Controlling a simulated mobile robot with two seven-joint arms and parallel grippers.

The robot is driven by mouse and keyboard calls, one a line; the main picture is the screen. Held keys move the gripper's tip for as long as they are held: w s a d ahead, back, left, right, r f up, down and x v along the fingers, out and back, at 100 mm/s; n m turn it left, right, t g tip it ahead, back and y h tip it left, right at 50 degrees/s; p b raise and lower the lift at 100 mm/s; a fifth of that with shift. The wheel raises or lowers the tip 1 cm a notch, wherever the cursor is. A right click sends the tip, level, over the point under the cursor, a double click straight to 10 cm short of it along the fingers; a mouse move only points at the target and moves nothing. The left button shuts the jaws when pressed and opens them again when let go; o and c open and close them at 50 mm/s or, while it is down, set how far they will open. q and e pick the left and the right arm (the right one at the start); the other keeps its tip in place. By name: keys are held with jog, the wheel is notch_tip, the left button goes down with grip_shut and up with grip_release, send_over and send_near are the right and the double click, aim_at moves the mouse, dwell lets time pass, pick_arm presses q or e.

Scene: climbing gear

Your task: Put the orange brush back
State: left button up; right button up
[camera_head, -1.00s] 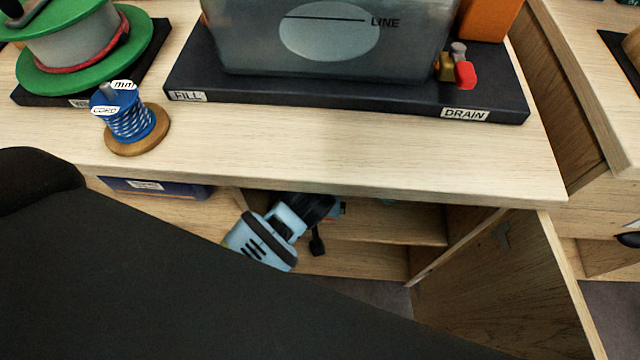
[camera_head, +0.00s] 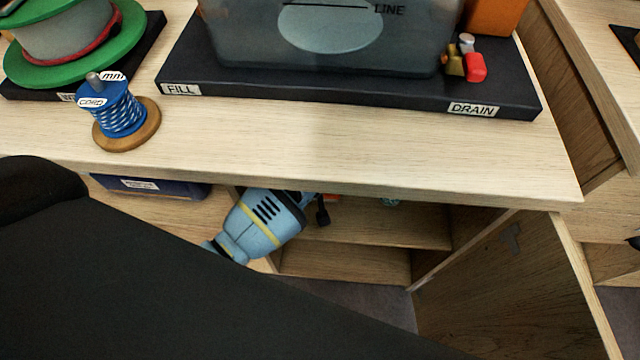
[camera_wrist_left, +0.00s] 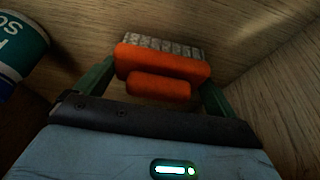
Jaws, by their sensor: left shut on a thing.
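The orange brush (camera_wrist_left: 165,64), with pale grey bristles, is between the two green fingers of my left gripper (camera_wrist_left: 157,84) in the left wrist view. The fingers are shut on its sides, and the bristles point away from the palm. Wooden panels are close around it. In the head view my left gripper's light blue body (camera_head: 262,222) reaches under the counter into the open cabinet (camera_head: 375,222). Its fingers and most or all of the brush are hidden there by the counter edge. My right gripper is not in view.
The cabinet door (camera_head: 490,285) hangs open at the right. A blue box (camera_head: 150,187) is left of my wrist. A cord spool (camera_head: 122,112) and a tank (camera_head: 325,35) stand on the counter.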

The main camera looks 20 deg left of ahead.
pick_arm(q)
jog(key=shift+f, duration=0.1)
jog(key=o, duration=0.6)
jog(key=shift+r, duration=0.35)
jog(key=p+v, duration=0.2)
jog(key=v, duration=0.2)
jog(key=shift+s+d+r, duration=0.1)
jog(key=shift+r, duration=0.2)
jog(key=s+d, duration=0.1)
jog(key=s, duration=0.3)
jog(key=s+d+p, duration=0.1)
jog(key=s, duration=0.2)
jog(key=s+d, duration=0.1)
jog(key=s, duration=0.3)
jog(key=shift+s+d, duration=0.15)
jog(key=shift+s, duration=0.2)
jog(key=shift+f, duration=0.1)
